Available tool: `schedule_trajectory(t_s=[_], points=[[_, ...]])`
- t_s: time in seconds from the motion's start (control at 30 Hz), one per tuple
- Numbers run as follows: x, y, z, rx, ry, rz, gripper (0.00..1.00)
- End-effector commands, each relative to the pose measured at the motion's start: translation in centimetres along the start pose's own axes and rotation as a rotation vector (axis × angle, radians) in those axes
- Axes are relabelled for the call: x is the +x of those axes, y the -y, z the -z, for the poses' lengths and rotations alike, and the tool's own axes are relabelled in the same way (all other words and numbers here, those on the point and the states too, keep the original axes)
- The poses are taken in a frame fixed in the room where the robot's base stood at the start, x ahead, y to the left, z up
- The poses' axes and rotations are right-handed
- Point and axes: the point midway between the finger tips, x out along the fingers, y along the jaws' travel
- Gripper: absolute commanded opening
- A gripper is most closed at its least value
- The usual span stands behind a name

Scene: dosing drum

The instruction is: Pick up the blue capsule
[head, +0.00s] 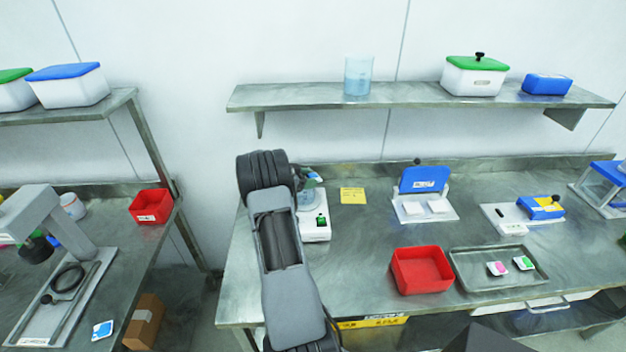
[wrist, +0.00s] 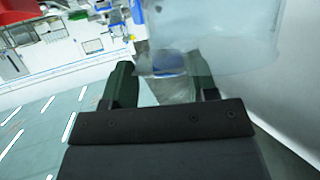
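A small blue and white packet, which looks like the blue capsule (head: 102,330), lies flat on the left bench near its front edge in the head view. My gripper (wrist: 163,88) has its two dark fingers apart in the wrist view. A large see-through vessel (wrist: 215,35) overlaps the right finger there. A blue patch (wrist: 170,65) shows between the fingers, partly through the clear material; I cannot tell what it is. In the head view my arm reaches over the right bench and hides most of the gripper, beside a clear beaker (head: 309,197).
A white scale (head: 316,226) stands beside my arm. A red bin (head: 421,270) and a metal tray (head: 465,285) with a pink capsule (head: 497,268) and a green capsule (head: 524,263) are to its right. A grey machine (head: 45,225) stands on the left bench. A gap separates the benches.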

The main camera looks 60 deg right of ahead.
Motion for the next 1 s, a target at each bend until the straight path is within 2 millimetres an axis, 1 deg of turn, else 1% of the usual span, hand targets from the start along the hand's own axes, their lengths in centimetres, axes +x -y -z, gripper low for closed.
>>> schedule_trajectory(t_s=[0.03,0.2,0.23,0.27,0.57,0.67,0.77,1.0], points=[[0.0,0.0,0.0,0.0,0.0,0.0,0.47],[0.0,0.0,0.0,0.0,0.0,0.0,0.31],[0.0,0.0,0.0,0.0,0.0,0.0,0.3],[0.0,0.0,0.0,0.0,0.0,0.0,0.27],[-0.2,0.0,0.4,0.001,-0.001,0.0,0.27],[-0.5,0.0,1.2,0.004,-0.001,0.001,0.27],[-1.1,0.1,2.8,0.007,-0.002,0.002,0.27],[-4.7,-3.7,6.8,0.005,-0.001,0.003,0.27]])
